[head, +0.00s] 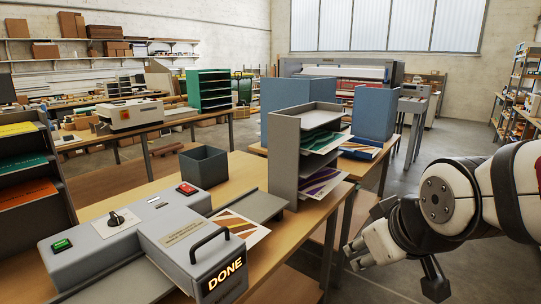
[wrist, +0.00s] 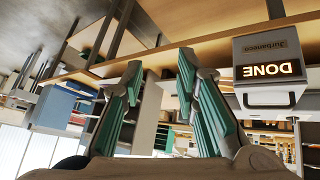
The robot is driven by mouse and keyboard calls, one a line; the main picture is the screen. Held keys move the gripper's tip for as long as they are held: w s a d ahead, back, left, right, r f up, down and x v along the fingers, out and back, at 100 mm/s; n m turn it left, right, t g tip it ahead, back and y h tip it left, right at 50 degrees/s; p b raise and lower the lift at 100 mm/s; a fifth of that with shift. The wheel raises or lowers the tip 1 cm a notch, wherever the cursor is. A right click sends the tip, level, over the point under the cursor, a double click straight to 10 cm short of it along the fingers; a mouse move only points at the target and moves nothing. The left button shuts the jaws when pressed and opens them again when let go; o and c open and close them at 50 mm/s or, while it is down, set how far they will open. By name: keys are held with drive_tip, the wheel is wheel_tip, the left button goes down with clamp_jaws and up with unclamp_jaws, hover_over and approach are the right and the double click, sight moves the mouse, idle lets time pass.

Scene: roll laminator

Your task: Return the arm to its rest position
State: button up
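My gripper (head: 362,248) hangs at the lower right of the head view, in front of the table edge and apart from everything. In the wrist view my gripper (wrist: 160,66) shows two green-padded fingers spread apart with nothing between them. My white and dark arm (head: 480,195) is bent beside it. The grey laminator (head: 140,235) stands on the wooden table with its DONE sign (head: 225,274) lit. The sign also shows upside down in the wrist view (wrist: 270,70). A brown-striped sheet (head: 240,230) lies at the laminator's exit side.
A grey sorter rack (head: 285,160) holds sheets on the table's right part. A dark open bin (head: 204,166) stands behind the laminator. A sheet rack (head: 30,170) stands at left. Blue panels (head: 375,113) stand behind. The floor right of the table (head: 440,270) looks clear.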

drive_tip(key=s+d+r+m+g, duration=0.1)
drive_tip(key=s+m, duration=0.1)
drive_tip(key=s, duration=0.5)
drive_tip(key=s+d+r+m+g, duration=0.1)
drive_tip(key=s+d+m, duration=0.1)
drive_tip(key=s, duration=0.5)
drive_tip(key=shift+g+h, duration=0.4)
